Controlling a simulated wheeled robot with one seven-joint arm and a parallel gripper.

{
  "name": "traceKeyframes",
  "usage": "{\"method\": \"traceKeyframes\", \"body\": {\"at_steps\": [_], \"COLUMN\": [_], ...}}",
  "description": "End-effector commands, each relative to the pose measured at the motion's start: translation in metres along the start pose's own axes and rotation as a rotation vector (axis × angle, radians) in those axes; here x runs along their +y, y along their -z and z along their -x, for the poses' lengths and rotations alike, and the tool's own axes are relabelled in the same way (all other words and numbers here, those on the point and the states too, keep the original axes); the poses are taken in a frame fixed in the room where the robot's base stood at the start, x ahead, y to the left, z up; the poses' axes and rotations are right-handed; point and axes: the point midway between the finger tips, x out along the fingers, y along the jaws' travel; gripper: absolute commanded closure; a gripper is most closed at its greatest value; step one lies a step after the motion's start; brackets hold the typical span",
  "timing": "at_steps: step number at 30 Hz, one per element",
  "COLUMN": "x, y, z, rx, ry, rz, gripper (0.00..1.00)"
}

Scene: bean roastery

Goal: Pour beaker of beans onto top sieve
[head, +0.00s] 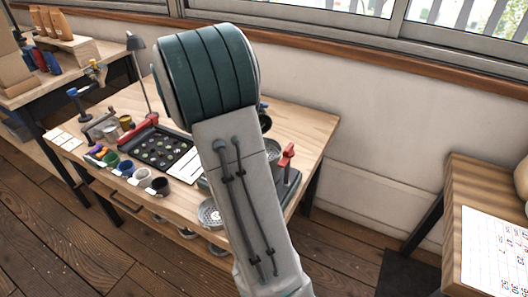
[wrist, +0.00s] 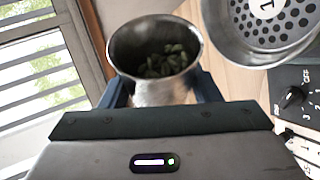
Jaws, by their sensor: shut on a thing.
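In the wrist view, a shiny metal beaker (wrist: 165,92) with greenish beans (wrist: 166,60) inside is between the fingers of my gripper (wrist: 160,95). My gripper is shut on the beaker, and the beans lie inside below the rim. The top sieve (wrist: 270,20), a round metal pan with a perforated bottom and a round label marked 1, is at the upper right of the wrist view, to the right of the beaker and apart from it in the picture. In the head view my arm hides the beaker, my gripper and most of the sieve stack.
The wooden workbench (head: 305,125) carries a black tray (head: 160,148), several coloured cups and a lamp (head: 140,75). A control panel with a black knob (wrist: 291,97) is near the sieve. A red-handled part (head: 287,157) stands right of my arm. A window is at the left of the wrist view.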

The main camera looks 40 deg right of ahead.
Motion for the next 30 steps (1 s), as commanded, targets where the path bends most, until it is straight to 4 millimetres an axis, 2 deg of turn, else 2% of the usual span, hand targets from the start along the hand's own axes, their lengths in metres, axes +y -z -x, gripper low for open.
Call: {"method": "traceKeyframes", "body": {"at_steps": [30], "x": [-0.0066], "y": [-0.0045], "z": [-0.0020], "rx": [0.050], "ry": [-0.042], "rz": [-0.104], "gripper": [0.72]}}
